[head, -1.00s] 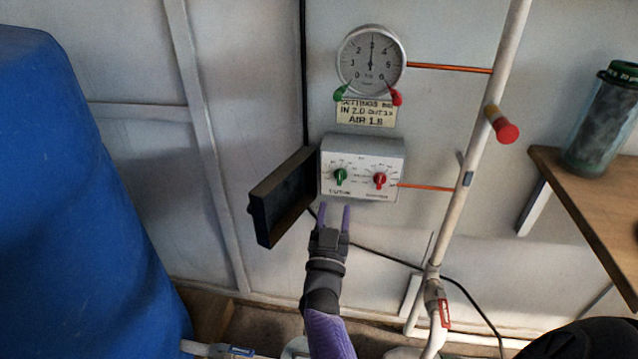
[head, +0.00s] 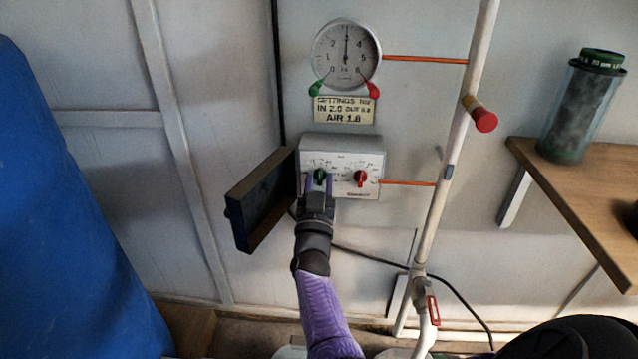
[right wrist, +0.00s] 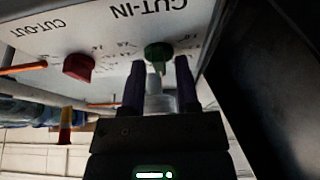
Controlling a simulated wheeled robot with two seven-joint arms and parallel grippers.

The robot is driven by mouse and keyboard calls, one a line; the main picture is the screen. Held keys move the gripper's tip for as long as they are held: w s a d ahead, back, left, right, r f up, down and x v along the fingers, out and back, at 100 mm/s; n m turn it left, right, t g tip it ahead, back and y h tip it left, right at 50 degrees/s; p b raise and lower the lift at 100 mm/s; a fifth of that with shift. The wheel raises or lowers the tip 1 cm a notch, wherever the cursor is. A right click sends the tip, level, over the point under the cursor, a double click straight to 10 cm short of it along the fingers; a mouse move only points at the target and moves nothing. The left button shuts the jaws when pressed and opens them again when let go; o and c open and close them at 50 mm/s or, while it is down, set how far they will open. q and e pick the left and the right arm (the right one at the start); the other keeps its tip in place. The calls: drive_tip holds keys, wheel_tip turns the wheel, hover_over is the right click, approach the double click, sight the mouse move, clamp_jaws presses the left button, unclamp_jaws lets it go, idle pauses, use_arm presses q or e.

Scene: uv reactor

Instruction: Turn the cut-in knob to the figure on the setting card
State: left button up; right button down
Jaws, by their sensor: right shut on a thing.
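The grey control box (head: 342,144) hangs on the wall with its black cover swung open to the left. The green cut-in knob (head: 320,174) is at the left of its face, and the red cut-out knob (head: 361,178) at the right. My right gripper (head: 318,182) has its two fingers shut on the green knob from below. The setting card (head: 344,110) above reads IN 2.0 and AIR 1.8; the OUT figure is blurred. My left gripper is not in view.
A round gauge (head: 346,56) with green and red markers is above the card. The open cover (head: 262,200) stands close left of my gripper. A blue drum (head: 60,220) fills the left.

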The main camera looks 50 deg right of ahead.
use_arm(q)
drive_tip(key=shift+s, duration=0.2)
use_arm(e)
drive_tip(key=shift+f+m+g+h, duration=0.1)
drive_tip(key=shift+m+g+h, duration=0.3)
drive_tip(key=shift+m, duration=0.5)
drive_tip(key=shift+m+g, duration=0.4)
drive_tip(key=shift+m, duration=0.6)
drive_tip(key=m+g, duration=0.1)
drive_tip(key=m, duration=0.1)
drive_tip(key=shift+m+h, duration=0.4)
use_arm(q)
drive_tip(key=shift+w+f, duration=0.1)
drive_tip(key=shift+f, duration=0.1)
use_arm(e)
drive_tip(key=shift+a+m+g, duration=0.1)
drive_tip(key=shift+m+g, duration=0.8)
drive_tip(key=shift+m, duration=0.1)
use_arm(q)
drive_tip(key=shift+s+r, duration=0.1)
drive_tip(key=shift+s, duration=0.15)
use_arm(e)
drive_tip(key=c, duration=0.7)
unclamp_jaws()
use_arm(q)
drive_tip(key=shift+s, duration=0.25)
